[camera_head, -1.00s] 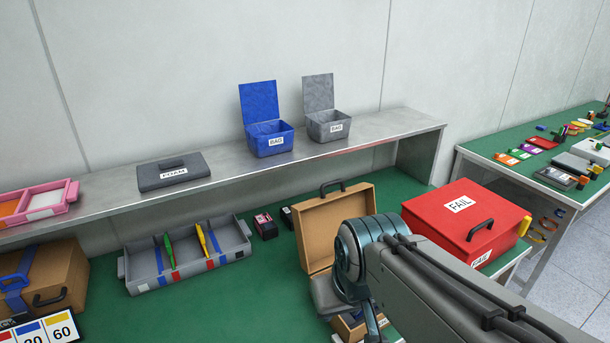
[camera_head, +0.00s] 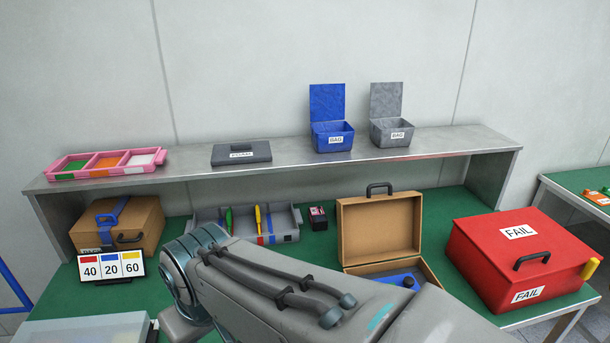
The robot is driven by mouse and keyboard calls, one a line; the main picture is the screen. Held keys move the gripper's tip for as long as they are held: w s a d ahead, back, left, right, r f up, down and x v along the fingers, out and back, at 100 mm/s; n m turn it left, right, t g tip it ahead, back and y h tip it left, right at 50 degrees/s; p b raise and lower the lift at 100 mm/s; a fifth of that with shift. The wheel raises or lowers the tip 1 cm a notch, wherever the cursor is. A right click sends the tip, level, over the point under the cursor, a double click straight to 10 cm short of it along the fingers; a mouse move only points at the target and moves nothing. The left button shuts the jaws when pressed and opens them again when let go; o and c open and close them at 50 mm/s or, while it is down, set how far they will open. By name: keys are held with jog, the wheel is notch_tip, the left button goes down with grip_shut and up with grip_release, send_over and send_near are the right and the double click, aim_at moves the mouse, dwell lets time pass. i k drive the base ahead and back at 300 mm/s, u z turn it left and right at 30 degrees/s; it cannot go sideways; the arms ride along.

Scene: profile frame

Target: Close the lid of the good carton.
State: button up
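A brown carton (camera_head: 381,232) stands open on the green table, right of centre, its lid raised upright with a dark handle on top. I take it for the good carton, though no label shows on it. A blue item (camera_head: 398,280) lies in its base, whose front is partly hidden by my arm. My arm crosses the lower middle of the view, with its far joint to the left of the carton. My gripper is out of sight.
A red FAIL box (camera_head: 522,255) stands right of the carton. A grey tool tray (camera_head: 290,238), a closed brown case (camera_head: 145,220) and a number sign (camera_head: 111,267) are to the left. A metal shelf (camera_head: 300,168) behind holds a blue bin (camera_head: 332,140) and a grey bin (camera_head: 392,130).

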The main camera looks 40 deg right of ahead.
aim_at(381, 227)
jog(key=u, duration=0.4)
jog(key=k, duration=0.6)
jog(key=z, duration=1.1)
